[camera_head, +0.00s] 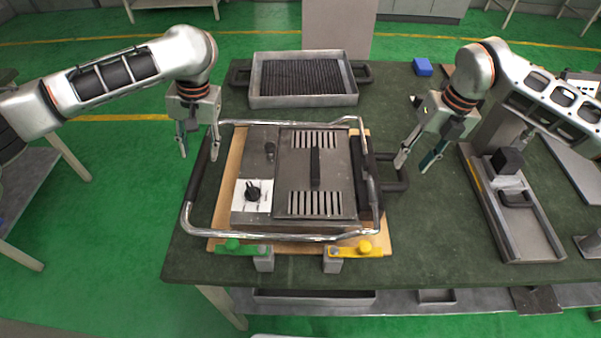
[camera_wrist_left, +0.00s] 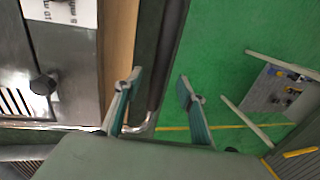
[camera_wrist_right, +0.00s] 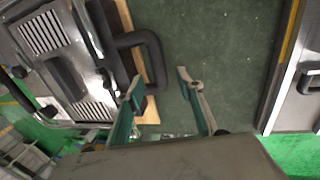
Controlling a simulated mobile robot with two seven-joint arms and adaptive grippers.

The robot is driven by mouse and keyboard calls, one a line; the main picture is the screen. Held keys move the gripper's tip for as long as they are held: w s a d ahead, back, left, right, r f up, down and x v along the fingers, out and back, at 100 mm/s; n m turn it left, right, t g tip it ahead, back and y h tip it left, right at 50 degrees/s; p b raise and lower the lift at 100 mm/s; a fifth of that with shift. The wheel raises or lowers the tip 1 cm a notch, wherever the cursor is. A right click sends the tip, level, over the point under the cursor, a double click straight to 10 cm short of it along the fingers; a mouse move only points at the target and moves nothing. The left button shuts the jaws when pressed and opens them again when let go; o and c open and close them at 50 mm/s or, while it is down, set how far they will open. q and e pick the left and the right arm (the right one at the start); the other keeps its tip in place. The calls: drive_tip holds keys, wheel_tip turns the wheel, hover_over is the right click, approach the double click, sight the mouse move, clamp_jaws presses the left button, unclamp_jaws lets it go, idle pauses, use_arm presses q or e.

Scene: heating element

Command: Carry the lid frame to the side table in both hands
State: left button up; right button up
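The lid frame (camera_head: 300,236), a chrome tube loop with dark side grips, surrounds a grey slotted metal unit (camera_head: 315,178) on a wooden board. My left gripper (camera_head: 198,146) is open above the frame's far left corner. In the left wrist view the frame's dark left grip (camera_wrist_left: 171,50) passes between or below the open fingers (camera_wrist_left: 158,88); contact cannot be told. My right gripper (camera_head: 415,164) is open and empty, to the right of the frame, near a black U-shaped handle (camera_head: 403,173). In the right wrist view that handle (camera_wrist_right: 155,62) is close to the left finger.
A grey ribbed tray (camera_head: 304,100) stands behind the frame, with a blue block (camera_head: 422,67) at back right. A long metal fixture (camera_head: 535,240) lies at right. Green (camera_head: 235,247) and yellow (camera_head: 362,248) clamps are at the front. A low grey table (camera_head: 25,192) stands at left across green floor.

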sight(200, 160)
use_arm(q)
drive_tip(key=shift+a+f, duration=0.2)
drive_tip(key=shift+f, duration=0.85)
drive_tip(key=shift+a+f, duration=0.25)
drive_tip(key=shift+f, duration=0.75)
drive_tip(key=shift+a+f, duration=0.2)
drive_tip(key=shift+f, duration=0.85)
use_arm(e)
drive_tip(key=shift+a+f, duration=0.2)
drive_tip(key=shift+f, duration=0.85)
drive_tip(key=shift+a+f, duration=0.25)
drive_tip(key=shift+f, duration=0.75)
drive_tip(key=shift+a+f, duration=0.2)
drive_tip(key=shift+f, duration=0.85)
use_arm(q)
clamp_jaws()
use_arm(e)
clamp_jaws()
use_arm(q)
drive_tip(key=shift+w+r, duration=0.15)
drive_tip(key=shift+r, duration=0.1)
use_arm(e)
drive_tip(key=shift+w+r, duration=0.1)
drive_tip(key=shift+r, duration=0.15)
